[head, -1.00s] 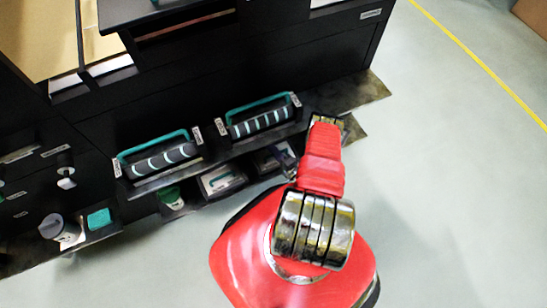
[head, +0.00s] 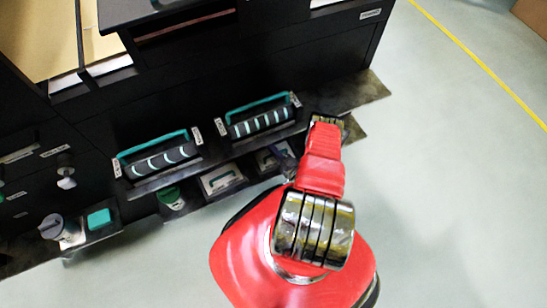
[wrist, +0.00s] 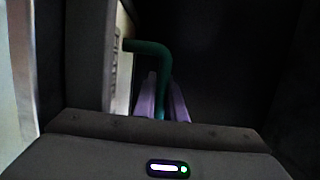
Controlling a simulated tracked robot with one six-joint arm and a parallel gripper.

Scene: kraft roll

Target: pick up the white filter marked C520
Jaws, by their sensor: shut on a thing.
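In the wrist view, the two purple fingers of my gripper (wrist: 163,105) are shut on the green handle (wrist: 150,47) of a white filter (wrist: 123,75). The white face of this filter stands just left of the fingers; its marking is too dark to read. No C520 mark is legible in either view.
Above the filters, two dark rollers with teal handles, a left one (head: 160,158) and a right one (head: 262,121), lie on a shelf. A green-lidded container (head: 172,198) stands left of the filters. Dark walls enclose the fingers closely. The floor (head: 440,180) to the right is clear.

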